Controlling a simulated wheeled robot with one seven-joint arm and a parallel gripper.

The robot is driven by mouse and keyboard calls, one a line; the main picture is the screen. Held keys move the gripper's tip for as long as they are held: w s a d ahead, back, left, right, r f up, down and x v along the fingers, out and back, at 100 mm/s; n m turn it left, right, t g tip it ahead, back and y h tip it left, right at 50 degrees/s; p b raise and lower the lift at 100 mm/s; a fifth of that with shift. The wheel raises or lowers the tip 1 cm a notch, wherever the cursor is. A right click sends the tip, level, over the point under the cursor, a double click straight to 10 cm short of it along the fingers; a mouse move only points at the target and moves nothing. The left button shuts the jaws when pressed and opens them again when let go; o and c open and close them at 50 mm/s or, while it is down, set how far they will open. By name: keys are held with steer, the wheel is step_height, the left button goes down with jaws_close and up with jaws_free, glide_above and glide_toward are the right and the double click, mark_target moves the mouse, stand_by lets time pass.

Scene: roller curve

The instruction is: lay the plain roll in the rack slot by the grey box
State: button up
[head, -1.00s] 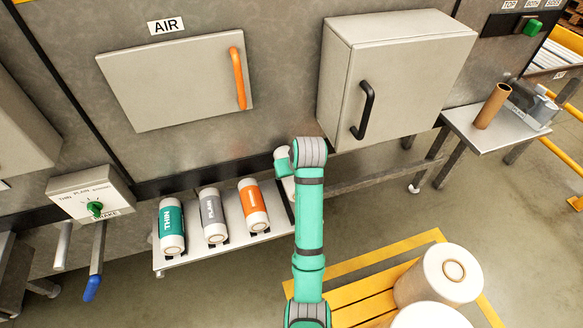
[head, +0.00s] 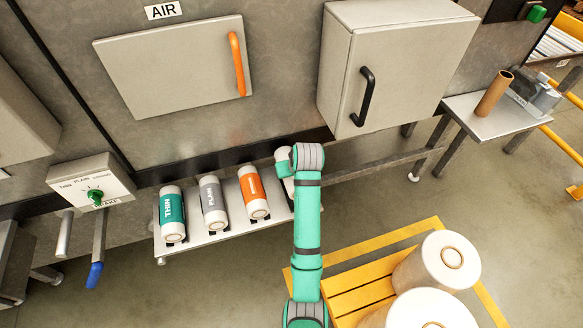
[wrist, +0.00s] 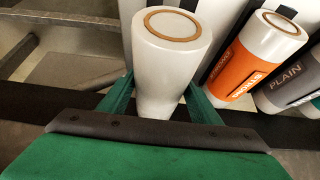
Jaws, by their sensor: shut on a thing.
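My gripper (wrist: 160,100) is shut on a white roll (wrist: 165,75) with a brown core ring; no label shows on its visible side. In the head view the roll is mostly hidden behind my arm, at the right end of the rack (head: 220,235). I cannot tell whether it touches the rack. To its left on the rack lie an orange-banded roll (head: 253,192), a grey-banded roll marked PLAIN (head: 213,203) and a teal-banded roll marked THIN (head: 172,214). The wrist view also shows the orange-banded roll (wrist: 254,62) and PLAIN roll (wrist: 291,85) beside the held roll.
A grey box with a black handle (head: 395,75) hangs above the rack's right end. A small brake dial box (head: 90,185) is at the left. Large white rolls (head: 437,272) stand on a yellow pallet (head: 355,300). A side table (head: 495,120) holds a brown tube.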

steer(key=shift+f, duration=1.45)
steer(key=shift+a+f, duration=0.1)
steer(key=shift+f, duration=0.85)
steer(key=shift+d, duration=0.2)
steer(key=o, duration=1.5)
steer(key=shift+a, duration=0.1)
steer(key=shift+s+f, duration=0.1)
steer(key=v, duration=1.1)
